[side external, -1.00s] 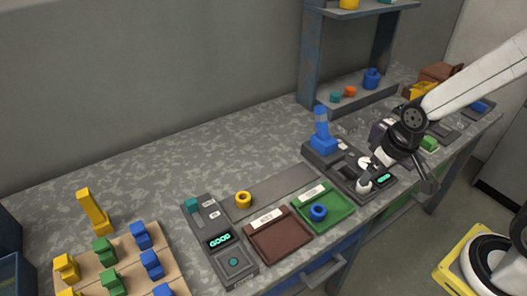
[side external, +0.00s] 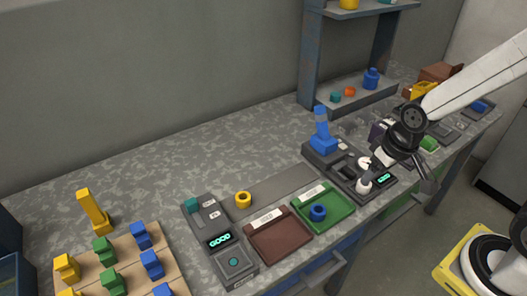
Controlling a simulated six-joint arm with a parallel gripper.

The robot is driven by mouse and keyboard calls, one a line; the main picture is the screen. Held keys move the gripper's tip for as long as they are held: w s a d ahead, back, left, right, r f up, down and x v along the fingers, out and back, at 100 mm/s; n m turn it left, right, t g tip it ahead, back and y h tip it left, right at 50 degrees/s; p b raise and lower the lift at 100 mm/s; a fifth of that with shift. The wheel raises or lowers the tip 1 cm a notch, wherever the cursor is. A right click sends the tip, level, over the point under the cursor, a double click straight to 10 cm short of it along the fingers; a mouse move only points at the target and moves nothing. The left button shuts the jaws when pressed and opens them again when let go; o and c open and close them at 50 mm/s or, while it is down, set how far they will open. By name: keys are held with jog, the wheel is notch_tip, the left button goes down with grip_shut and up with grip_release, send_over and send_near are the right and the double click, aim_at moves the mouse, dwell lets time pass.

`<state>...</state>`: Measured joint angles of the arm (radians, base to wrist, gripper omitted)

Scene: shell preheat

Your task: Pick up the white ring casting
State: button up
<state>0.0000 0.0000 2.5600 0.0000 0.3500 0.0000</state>
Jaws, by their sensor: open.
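A small white piece (side external: 363,187) stands at the front of the dark device (side external: 343,176) with a green display, right of centre. A second white piece (side external: 365,163) shows just behind it, beside my gripper. I cannot tell which of them is the white ring casting, as both are small and no hole is clear. My gripper (side external: 381,163) is open, close above the right side of this device. Its fingertips are small and partly lost against the dark parts, and I see nothing held between them.
A blue handle (side external: 322,134) stands up at the device's back left. A green tray (side external: 343,212) holds a blue ring (side external: 317,212), with a brown tray (side external: 268,249) beside it. A yellow ring (side external: 243,200) sits behind them. The bench's back left is clear.

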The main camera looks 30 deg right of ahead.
jog(key=w+d+f+n+g, duration=0.1)
jog(key=w+d+f+n, duration=0.3)
jog(key=n, duration=0.7)
jog(key=w+d+f+n+g, duration=0.1)
jog(key=w+d+f+n, duration=0.3)
jog(key=n, duration=0.7)
jog(key=shift+w+d+f+n+g, duration=0.3)
jog(key=shift+d+f, duration=0.7)
jog(key=shift+d, duration=1.1)
jog(key=shift+f, duration=0.15)
jog(key=shift+f, duration=1.15)
jog(key=shift+f, duration=0.15)
jog(key=shift+s+a+f, duration=0.1)
jog(key=shift+s+f, duration=0.05)
jog(key=shift+f, duration=2.3)
